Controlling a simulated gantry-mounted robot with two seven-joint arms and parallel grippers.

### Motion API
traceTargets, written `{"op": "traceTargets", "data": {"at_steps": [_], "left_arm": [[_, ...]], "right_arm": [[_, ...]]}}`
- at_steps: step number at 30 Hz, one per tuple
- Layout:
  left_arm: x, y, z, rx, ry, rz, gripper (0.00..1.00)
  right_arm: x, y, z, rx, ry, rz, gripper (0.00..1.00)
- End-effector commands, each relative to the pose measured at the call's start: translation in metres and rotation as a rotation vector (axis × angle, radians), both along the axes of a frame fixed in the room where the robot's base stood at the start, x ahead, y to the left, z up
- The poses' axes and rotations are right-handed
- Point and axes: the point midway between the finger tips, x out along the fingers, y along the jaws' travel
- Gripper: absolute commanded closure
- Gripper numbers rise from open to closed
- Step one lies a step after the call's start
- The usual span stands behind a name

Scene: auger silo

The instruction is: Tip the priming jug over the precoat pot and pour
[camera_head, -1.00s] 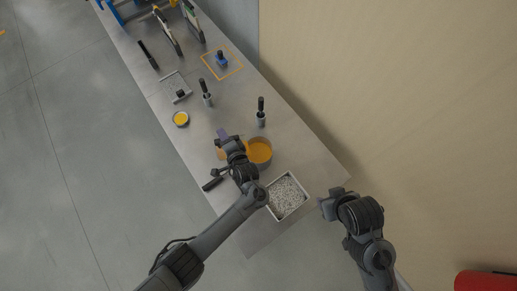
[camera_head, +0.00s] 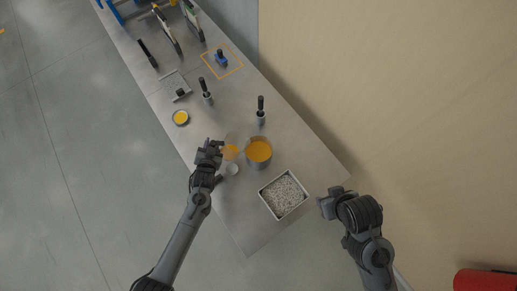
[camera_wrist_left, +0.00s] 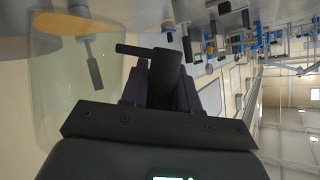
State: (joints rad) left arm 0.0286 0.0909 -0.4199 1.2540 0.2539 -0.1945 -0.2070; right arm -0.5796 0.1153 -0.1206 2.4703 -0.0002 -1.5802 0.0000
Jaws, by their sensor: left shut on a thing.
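The clear priming jug (camera_head: 234,141) with orange liquid is beside the left of a round grey pot (camera_head: 258,163) with orange contents, apparently the precoat pot. My left gripper (camera_head: 212,147) is shut on the jug's dark handle, on its left side. In the left wrist view, the jug's clear wall (camera_wrist_left: 85,90) fills the left, and the dark handle (camera_wrist_left: 165,70) is between the fingers. The jug's exact tilt is unclear, and no stream is visible. My right gripper (camera_head: 326,204) hangs off the table's right edge; its jaws are unclear.
A tray of grey granules (camera_head: 284,195) is near the table's front. A small pale round thing (camera_head: 231,169) is close to my left wrist. Two dark-handled tools (camera_head: 261,110) (camera_head: 206,91) stand behind the pot. A small orange-filled dish (camera_head: 181,118) lies left.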

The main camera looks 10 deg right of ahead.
Motion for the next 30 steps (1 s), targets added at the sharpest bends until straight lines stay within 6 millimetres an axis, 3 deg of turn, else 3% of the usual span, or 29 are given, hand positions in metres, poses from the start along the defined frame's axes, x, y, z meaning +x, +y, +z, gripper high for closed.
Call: {"op": "traceTargets", "data": {"at_steps": [1,4,6,11,24,30], "left_arm": [[0.001,-0.003,0.040,-0.064,-0.010,-0.001,1.00],[0.001,-0.006,0.065,-0.186,-0.015,-0.002,1.00],[0.001,-0.007,0.052,-0.184,-0.012,-0.003,1.00],[0.001,-0.008,0.052,-0.180,-0.014,-0.003,1.00],[0.001,-0.007,0.079,-0.179,-0.013,-0.002,1.00],[0.001,-0.008,0.082,-0.178,-0.014,-0.002,1.00]], "right_arm": [[-0.001,0.000,0.030,-0.001,0.007,0.000,0.57],[0.000,0.000,0.053,0.001,-0.006,0.000,0.57],[0.002,0.000,0.050,0.004,-0.024,0.001,0.57],[0.002,0.000,0.046,0.001,-0.017,0.001,0.57],[0.001,-0.002,0.047,-0.008,-0.008,0.005,0.57],[0.001,-0.002,0.047,-0.007,-0.008,0.005,0.57]]}}
